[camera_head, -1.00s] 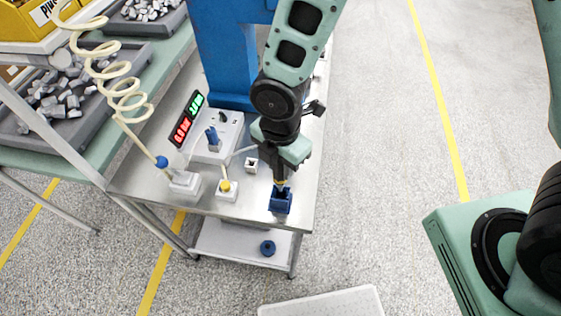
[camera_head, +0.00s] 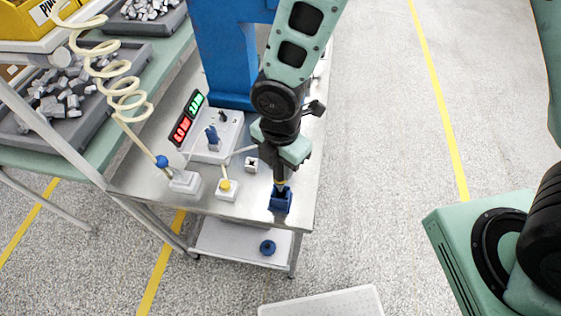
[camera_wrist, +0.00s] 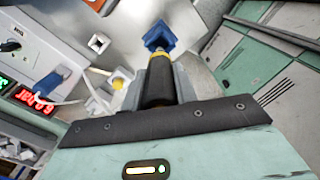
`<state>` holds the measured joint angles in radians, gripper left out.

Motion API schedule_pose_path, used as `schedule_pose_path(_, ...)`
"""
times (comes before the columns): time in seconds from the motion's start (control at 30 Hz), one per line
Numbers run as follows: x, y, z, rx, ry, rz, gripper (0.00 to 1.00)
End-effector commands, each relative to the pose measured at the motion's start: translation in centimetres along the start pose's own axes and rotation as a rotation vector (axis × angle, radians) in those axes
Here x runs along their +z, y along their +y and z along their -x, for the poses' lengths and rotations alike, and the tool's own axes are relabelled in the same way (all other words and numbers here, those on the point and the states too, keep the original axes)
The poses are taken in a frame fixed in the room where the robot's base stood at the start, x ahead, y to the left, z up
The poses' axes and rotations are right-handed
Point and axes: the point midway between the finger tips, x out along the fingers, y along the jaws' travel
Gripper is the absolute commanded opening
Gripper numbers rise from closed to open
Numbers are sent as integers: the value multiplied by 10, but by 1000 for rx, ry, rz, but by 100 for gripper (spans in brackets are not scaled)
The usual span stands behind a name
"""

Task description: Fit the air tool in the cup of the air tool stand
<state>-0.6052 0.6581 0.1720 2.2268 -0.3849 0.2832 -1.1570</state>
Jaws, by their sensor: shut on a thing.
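My gripper (camera_head: 281,180) points down near the front right corner of the metal table, shut on the air tool. The air tool is a dark cylinder with a yellow band; it shows best in the wrist view (camera_wrist: 158,85), between my fingers. Its far end meets a blue square-sided cup (camera_head: 281,203), which looks like the cup of the air tool stand. The blue cup also shows in the wrist view (camera_wrist: 159,34), just past the yellow band. The tool's tip is hidden there, so I cannot tell how deep it sits.
A small white block with a square hole (camera_head: 251,164) and a yellow-button box (camera_head: 227,188) stand left of the cup. Behind are a white unit (camera_head: 216,140) with lit displays, and a coiled hose (camera_head: 125,95). The table's front and right edges are close to the cup.

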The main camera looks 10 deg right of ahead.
Motion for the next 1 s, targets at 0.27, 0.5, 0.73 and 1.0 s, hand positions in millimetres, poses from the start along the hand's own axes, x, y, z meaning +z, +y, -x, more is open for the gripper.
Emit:
schedule_pose_path(0.27, 0, 0, -8, 1, 0, 0, 2)
schedule_pose_path(0.5, 0, 0, -13, 1, 0, 0, 2)
schedule_pose_path(0.73, 0, 0, -19, 1, 0, 1, 2)
schedule_pose_path(1.0, 0, 0, -25, 1, 0, 1, 2)
